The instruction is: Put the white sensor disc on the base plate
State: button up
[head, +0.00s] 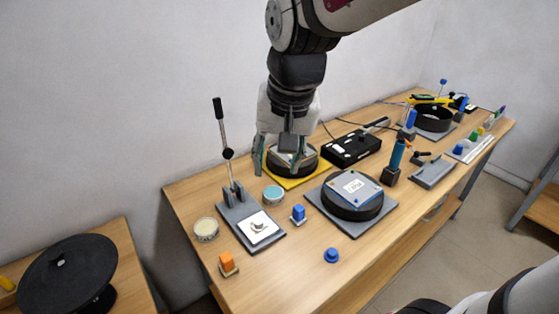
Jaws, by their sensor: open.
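My gripper (278,162) points down with its fingers spread, above or in front of a black round piece on a yellow plate (289,182). It partly hides that piece, and I see nothing held between the fingers. A round container with a pale, off-white top (206,228) stands at the table's left front; it may be the white sensor disc. A grey base plate (235,209) with an upright lever bears a white square pad with a small pale piece on it. Another grey plate (384,210) bears a thick black disc with a labelled top. I cannot tell which plate is meant.
A teal-topped tin (273,194), a blue block (298,213), an orange block (227,262) and a blue knob (332,255) stand nearby. The tall black lever (223,130) rises left of my gripper. A black box (352,148) lies behind. The table's front is mostly clear.

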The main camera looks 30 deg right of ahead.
jog(key=s+r+n+t, duration=0.2)
jog(key=s+n, duration=0.3)
jog(key=s, duration=0.6)
jog(key=shift+s+r, duration=0.35)
jog(key=shift+r, duration=0.2)
